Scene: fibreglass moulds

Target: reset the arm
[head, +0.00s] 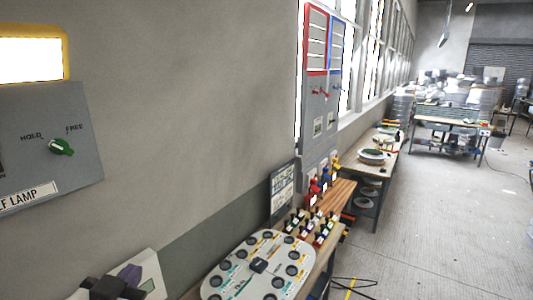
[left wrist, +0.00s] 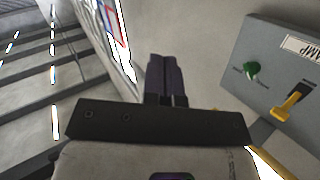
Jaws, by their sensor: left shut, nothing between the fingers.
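My left gripper (head: 131,272) is at the bottom left of the head view, partly cut off by the lower edge. In the left wrist view its two dark fingers (left wrist: 167,62) lie side by side, closed with nothing between them. The fingers are in free air and touch nothing that I can see. A grey lamp box (head: 85,125) is on the wall above the gripper. It has a green knob (head: 61,147) between HOLD and FREE labels. The box also shows at the right of the left wrist view (left wrist: 285,45), with a yellow lever (left wrist: 288,105). My right gripper is not visible.
A bench holds a pale board with round dark sockets (head: 225,270), several small coloured pieces (head: 315,225) and a dark sign (head: 282,193). A grey wall panel (head: 318,110) stands behind. Farther benches (head: 380,145) line the wall. The floor (head: 440,220) at right is mostly clear.

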